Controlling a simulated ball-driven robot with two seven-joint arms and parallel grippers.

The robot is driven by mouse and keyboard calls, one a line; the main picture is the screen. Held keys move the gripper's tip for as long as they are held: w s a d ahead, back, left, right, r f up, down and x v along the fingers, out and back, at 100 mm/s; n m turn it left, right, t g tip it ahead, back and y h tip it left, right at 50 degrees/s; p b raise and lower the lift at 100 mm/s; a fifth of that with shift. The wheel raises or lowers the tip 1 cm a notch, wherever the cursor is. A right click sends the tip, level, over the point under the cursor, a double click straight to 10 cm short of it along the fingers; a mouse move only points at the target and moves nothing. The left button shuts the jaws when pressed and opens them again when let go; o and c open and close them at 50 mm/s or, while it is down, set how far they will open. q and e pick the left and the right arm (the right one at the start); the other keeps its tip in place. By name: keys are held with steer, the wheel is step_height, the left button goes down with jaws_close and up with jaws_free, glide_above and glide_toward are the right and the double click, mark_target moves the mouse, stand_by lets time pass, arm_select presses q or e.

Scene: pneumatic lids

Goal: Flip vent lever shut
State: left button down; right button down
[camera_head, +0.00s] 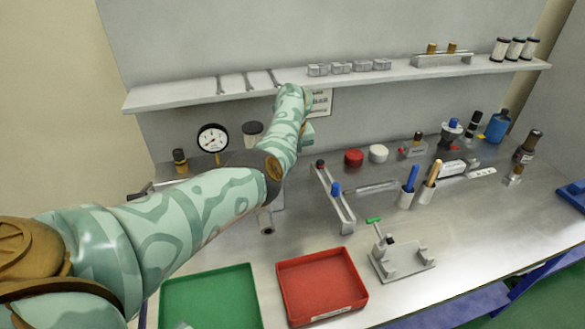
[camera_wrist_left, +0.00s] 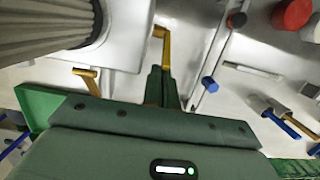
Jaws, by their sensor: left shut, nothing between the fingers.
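My left gripper (camera_wrist_left: 163,82) shows in the left wrist view with its dark green fingers together and nothing between them. A yellow angled lever (camera_wrist_left: 164,42) stands at the edge of a pale plate, just beyond the fingertips; I cannot tell whether they touch. A second yellow angled piece (camera_wrist_left: 86,75) shows to the left, partly hidden by the gripper body. I cannot tell for certain which is the vent lever. In the head view my left arm reaches over the bench toward the back wall and hides much of the apparatus beside the gauge (camera_head: 212,138). My right gripper is not in view.
A ribbed grey cylinder (camera_wrist_left: 45,22) stands close on the left in the wrist view. A rail with a blue knob (camera_head: 336,188) lies right of my arm. Green (camera_head: 210,271) and red (camera_head: 285,275) trays sit in front. A shelf (camera_head: 185,93) overhangs the back.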

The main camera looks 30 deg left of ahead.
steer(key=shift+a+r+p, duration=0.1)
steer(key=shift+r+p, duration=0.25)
steer(key=shift+p, duration=0.35)
stand_by(0.3)
